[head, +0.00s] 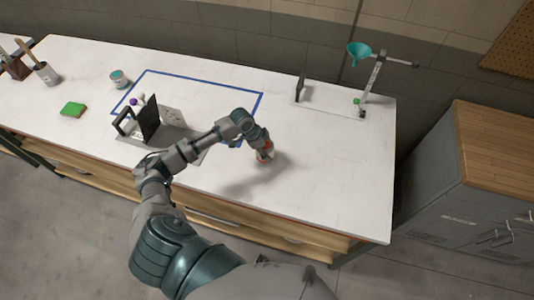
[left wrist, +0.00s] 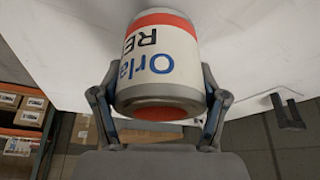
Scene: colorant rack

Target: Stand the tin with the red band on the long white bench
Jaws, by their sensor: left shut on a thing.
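The tin with the red band (head: 266,157) is at the front middle of the long white bench (head: 325,170). In the left wrist view the tin (left wrist: 160,60) fills the upper middle, with a cream label, blue and dark lettering and a red-orange disc on the end nearest the camera. My left gripper (head: 262,150) is shut around the tin, one finger on each side; it also shows in the left wrist view (left wrist: 160,105). The gripper hides much of the tin in the head view. I cannot tell whether its base touches the bench. My right gripper is out of view.
A grey stand with a black panel (head: 148,118) is left of my gripper, by a blue taped outline (head: 205,82). A teal funnel on a stand (head: 359,52) is at the back right. A green sponge (head: 73,110) and small pot (head: 118,79) are left.

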